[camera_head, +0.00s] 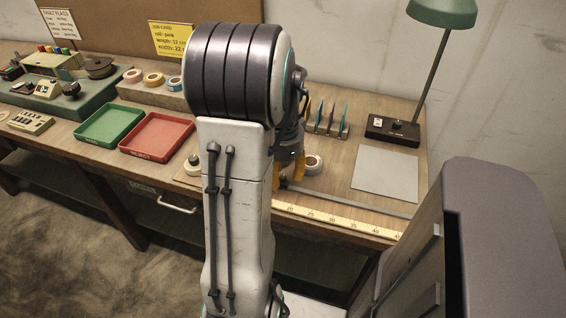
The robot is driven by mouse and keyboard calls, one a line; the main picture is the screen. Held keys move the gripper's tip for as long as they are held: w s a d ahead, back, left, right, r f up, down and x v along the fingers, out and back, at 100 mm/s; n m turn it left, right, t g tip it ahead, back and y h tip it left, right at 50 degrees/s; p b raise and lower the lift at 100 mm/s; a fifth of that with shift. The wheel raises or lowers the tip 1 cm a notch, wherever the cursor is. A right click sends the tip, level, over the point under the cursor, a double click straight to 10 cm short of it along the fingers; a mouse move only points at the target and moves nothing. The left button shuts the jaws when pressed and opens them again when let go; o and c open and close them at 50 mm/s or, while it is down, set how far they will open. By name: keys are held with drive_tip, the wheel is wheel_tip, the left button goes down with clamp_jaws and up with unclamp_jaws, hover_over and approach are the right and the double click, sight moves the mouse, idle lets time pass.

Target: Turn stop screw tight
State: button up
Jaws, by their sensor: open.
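My gripper (287,174) shows only in part, behind my own arm, with its orange fingers low over the workbench. It is open. A yellow ruler (340,219) lies along the front edge of the bench, with a thin grey rail (355,203) behind it. The fingers are near the left end of this rail. I cannot make out the stop screw; my arm and fingers cover that part of the bench. Whether the fingers stand around it or beside it cannot be told.
A green tray (82,138) and red tray (125,149) lie left of my arm. White rolls (313,164) sit close to the gripper. A rack of upright tools (328,130), a lamp (393,133) and a grey sheet (385,184) stand right. A grey cabinet (510,190) rises at front right.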

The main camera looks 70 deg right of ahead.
sight(283, 177)
wheel_tip(283, 177, up, 12)
drive_tip(key=shift+f, duration=0.15)
idle(0.4)
idle(0.8)
